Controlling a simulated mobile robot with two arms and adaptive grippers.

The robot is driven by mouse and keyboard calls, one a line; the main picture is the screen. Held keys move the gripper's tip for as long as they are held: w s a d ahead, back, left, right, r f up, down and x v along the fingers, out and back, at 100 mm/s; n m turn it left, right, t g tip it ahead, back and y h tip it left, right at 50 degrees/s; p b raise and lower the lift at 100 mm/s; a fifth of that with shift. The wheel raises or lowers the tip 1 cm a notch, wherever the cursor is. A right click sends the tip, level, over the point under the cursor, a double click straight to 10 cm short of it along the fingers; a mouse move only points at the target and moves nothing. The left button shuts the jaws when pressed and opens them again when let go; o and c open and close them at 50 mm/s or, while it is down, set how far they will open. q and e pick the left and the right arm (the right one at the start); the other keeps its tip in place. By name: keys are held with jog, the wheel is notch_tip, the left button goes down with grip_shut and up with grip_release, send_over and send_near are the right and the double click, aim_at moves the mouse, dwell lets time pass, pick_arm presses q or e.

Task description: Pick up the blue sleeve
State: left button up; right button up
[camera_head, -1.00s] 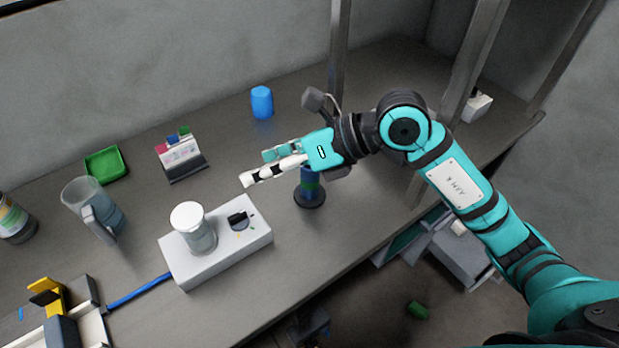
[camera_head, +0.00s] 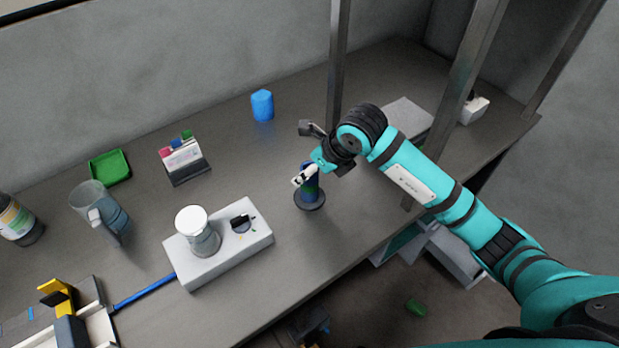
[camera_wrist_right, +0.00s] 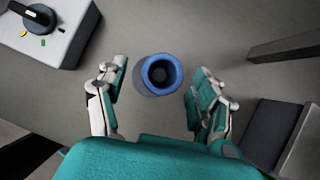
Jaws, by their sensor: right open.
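A blue sleeve (camera_head: 311,186) stands upright on a dark round foot on the bench, partly hidden by my right gripper (camera_head: 304,176). In the right wrist view the blue sleeve (camera_wrist_right: 160,64) shows from above as a thick blue ring with a dark hollow. My right gripper (camera_wrist_right: 158,82) is open there, one finger on each side of the sleeve, with visible gaps. A second blue piece (camera_head: 262,105), a plain upright cylinder, stands apart further back. My left gripper is not in view.
A metal post (camera_head: 338,70) rises behind my right gripper. A clear jug (camera_head: 100,212), card holder (camera_head: 183,162) and green tray (camera_head: 109,167) are further left.

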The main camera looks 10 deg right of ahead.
jog(key=p+x, duration=0.2)
jog(key=x, duration=0.3)
jog(key=shift+w+f, duration=0.15)
jog(key=shift+f, duration=0.05)
jog(key=shift+w+a+f, duration=0.1)
jog(key=shift+f, duration=0.15)
grip_shut()
